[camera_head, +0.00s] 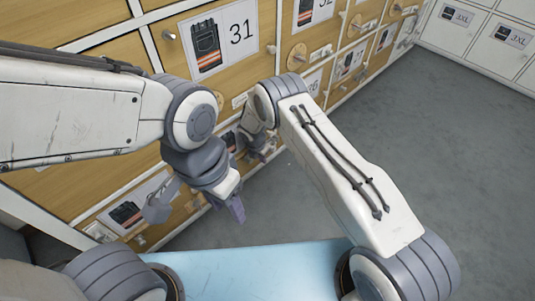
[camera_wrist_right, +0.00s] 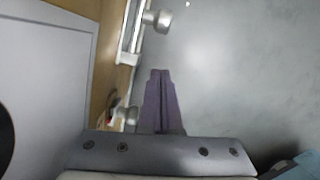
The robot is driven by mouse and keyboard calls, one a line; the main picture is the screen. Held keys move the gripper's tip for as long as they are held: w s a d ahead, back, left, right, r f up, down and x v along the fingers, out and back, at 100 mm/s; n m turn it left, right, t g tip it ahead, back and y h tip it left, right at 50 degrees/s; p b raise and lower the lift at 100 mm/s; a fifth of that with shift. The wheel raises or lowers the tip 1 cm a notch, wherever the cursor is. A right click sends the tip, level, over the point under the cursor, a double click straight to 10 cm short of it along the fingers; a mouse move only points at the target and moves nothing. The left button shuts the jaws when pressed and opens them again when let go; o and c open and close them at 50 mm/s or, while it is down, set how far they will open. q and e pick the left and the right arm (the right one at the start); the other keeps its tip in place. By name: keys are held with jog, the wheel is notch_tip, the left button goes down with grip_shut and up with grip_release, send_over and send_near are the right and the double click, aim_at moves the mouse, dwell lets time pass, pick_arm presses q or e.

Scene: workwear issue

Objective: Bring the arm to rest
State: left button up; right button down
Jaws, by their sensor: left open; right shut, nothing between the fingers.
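My left arm reaches in from the left in the head view. Its gripper (camera_head: 197,208) hangs in front of the wooden lockers with its two fingers spread apart and nothing between them. My right arm reaches from the lower right toward the lockers. Its gripper (camera_head: 262,151) is partly hidden behind its own wrist and close to the locker fronts. In the right wrist view the right gripper's fingers (camera_wrist_right: 160,98) are together and empty, pointing over the grey floor beside the locker fronts.
Wooden lockers (camera_head: 165,62) with knobs and picture labels, such as the label 31 (camera_head: 220,40), run along the left and back. White lockers (camera_head: 486,38) stand at the far right. The grey floor (camera_head: 425,130) between is clear. A light blue surface (camera_head: 255,270) lies at the bottom.

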jog(key=s+d+r+m+p, duration=0.1)
jog(key=s+d+r+m, duration=0.3)
jog(key=r, duration=0.5)
jog(key=s+d+r+m+y+p, duration=0.1)
jog(key=s+d+r+m, duration=0.1)
jog(key=r+m, duration=0.6)
jog(key=s+d+r+m+p, duration=0.1)
jog(key=s+d+r+m, duration=0.2)
jog(key=r, duration=0.8)
jog(key=s+d+r+m, duration=0.3)
jog(key=s+r+m, duration=0.1)
jog(key=s+m, duration=0.25)
jog(key=s+d+r+m, duration=0.3)
jog(key=s+r+m, duration=0.1)
jog(key=s+m, duration=0.25)
jog(key=s+a+r+n+g+y+p, duration=0.2)
jog(key=s+a+r+n+p, duration=0.55)
jog(key=s+a+r, duration=0.7)
pick_arm(q)
notch_tip(320, 180, up, 50)
jog(key=p, duration=3.8)
pick_arm(e)
notch_tip(320, 180, up, 37)
jog(key=shift+s+d, duration=0.15)
jog(key=shift+d, duration=0.2)
